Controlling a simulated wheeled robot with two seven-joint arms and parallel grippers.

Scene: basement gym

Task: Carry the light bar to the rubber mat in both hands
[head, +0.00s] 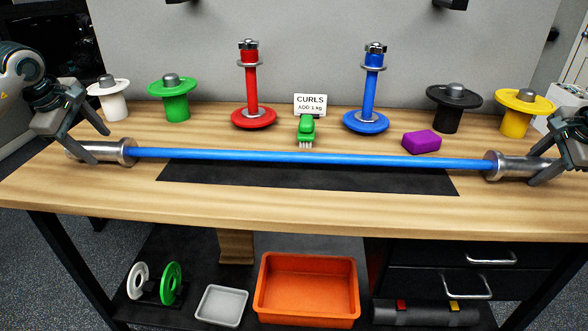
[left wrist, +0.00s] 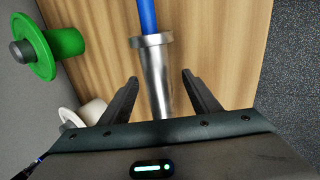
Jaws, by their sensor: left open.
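The light bar (head: 300,156) has a blue shaft and silver end sleeves. It lies left to right along the bench, along the far edge of a flat black mat (head: 310,180). My left gripper (head: 99,146) is open at the left sleeve. In the left wrist view the silver sleeve (left wrist: 157,72) lies between the parted fingers (left wrist: 160,76), with a gap on each side. My right gripper (head: 535,166) is at the right sleeve, partly cut off by the picture edge. Its fingers look spread on either side of the sleeve.
Behind the bar stand a red dumbbell (head: 252,90), a blue dumbbell (head: 369,90), plates on pegs, a green brush (head: 306,130), a small sign (head: 310,104) and a purple block (head: 421,142). An orange bin (head: 306,310) is below. The bench front is clear.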

